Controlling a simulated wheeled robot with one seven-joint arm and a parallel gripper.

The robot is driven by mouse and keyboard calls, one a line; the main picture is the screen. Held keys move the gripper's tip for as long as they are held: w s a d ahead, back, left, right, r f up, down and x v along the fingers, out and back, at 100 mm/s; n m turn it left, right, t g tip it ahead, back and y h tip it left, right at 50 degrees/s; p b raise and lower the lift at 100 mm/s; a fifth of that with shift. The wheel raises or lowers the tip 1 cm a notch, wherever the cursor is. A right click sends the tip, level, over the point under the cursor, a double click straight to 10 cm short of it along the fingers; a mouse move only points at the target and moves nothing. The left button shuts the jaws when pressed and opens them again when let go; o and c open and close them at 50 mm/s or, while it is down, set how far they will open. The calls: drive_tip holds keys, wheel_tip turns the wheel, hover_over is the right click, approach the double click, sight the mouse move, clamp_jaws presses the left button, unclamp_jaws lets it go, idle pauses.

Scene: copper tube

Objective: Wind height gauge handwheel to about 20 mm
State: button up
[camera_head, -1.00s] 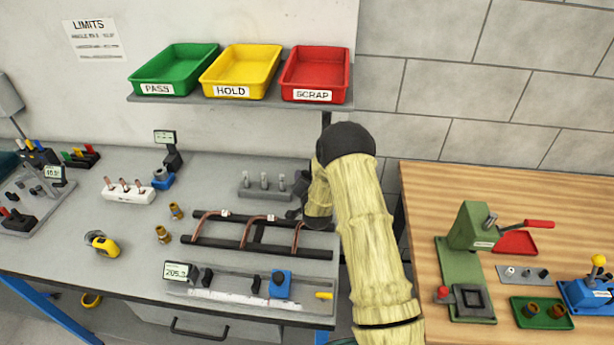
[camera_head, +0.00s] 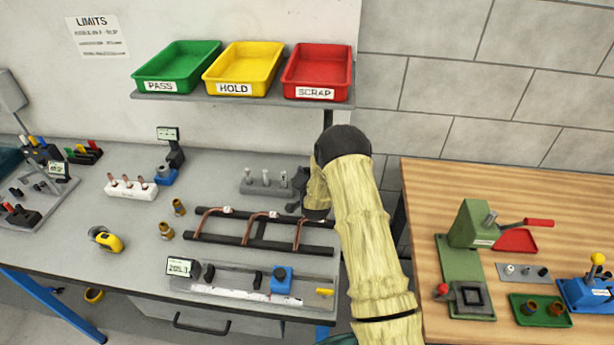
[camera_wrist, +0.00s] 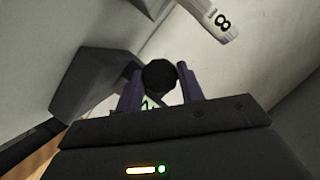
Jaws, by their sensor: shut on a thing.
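In the wrist view, the two purple fingers of my gripper (camera_wrist: 160,92) stand on either side of a round black knob (camera_wrist: 159,73), shut on it. It appears to be the handwheel. A small piece of a pale green display (camera_wrist: 150,103) shows just below the knob, mostly hidden, and its reading cannot be made out. A dark shape (camera_head: 299,183) beside my wrist is too small to identify.
A rack with two dark rails and copper tubes (camera_head: 258,240) lies just left of my wrist. A grey block with pins (camera_head: 266,187) stands behind it. A flat gauge with a blue slider (camera_head: 281,280) is in front. Green, yellow and red trays (camera_head: 318,93) sit above.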

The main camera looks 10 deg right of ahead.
drive_tip(key=shift+n+b, duration=0.3)
drive_tip(key=shift+b, duration=0.05)
drive_tip(key=shift+a+n+g+h+b, duration=0.1)
drive_tip(key=shift+n+g+h+b, duration=0.3)
drive_tip(key=shift+n+h+b, duration=0.6)
drive_tip(key=shift+w+r+n+g+h+b, duration=0.15)
drive_tip(key=shift+n+g+h+b, duration=0.15)
drive_tip(key=shift+n+h+b, duration=0.7)
drive_tip(key=shift+n+y, duration=0.4)
drive_tip(key=o, duration=1)
